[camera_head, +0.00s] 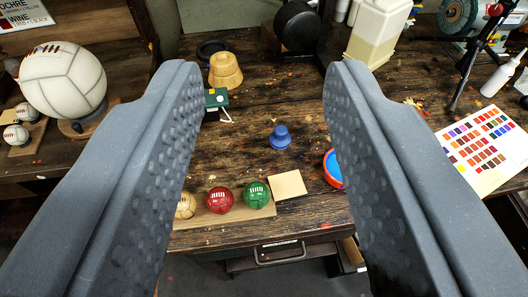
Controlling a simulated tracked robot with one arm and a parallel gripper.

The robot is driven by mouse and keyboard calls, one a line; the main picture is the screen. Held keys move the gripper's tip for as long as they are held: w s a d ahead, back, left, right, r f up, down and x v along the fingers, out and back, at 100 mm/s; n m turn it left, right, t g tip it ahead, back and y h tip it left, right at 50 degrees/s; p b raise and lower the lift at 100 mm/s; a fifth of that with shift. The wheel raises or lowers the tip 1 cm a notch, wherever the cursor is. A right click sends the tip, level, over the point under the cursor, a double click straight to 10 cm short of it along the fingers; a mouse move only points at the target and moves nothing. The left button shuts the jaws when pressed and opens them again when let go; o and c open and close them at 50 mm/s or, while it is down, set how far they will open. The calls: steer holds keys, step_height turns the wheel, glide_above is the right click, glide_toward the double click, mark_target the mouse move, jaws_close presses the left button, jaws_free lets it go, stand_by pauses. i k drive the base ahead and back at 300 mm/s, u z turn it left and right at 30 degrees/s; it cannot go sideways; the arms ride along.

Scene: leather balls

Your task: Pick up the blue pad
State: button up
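My gripper (264,90) is open and empty, its two dark grey dimpled fingers wide apart above the wooden workbench (240,150). Between the fingers, lower down on the bench, stands a small blue knob-shaped piece (281,138) with a wider base. To its right is a round red-orange dish (327,178) with a flat blue inside (335,165), partly hidden by the right finger. I cannot tell for sure which of these two blue things is the pad. The gripper touches neither.
A wooden board (240,213) holds tan, red (219,200) and green (256,195) balls, next to a beige square (288,186). Behind are a yellow wooden block (225,71) and a plastic jug (378,32). A large white ball (62,79) stands left, a colour chart (482,145) lies right.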

mark_target(279, 139)
steer(key=z, duration=0.15)
steer(key=i, duration=0.9)
steer(key=u, duration=0.05)
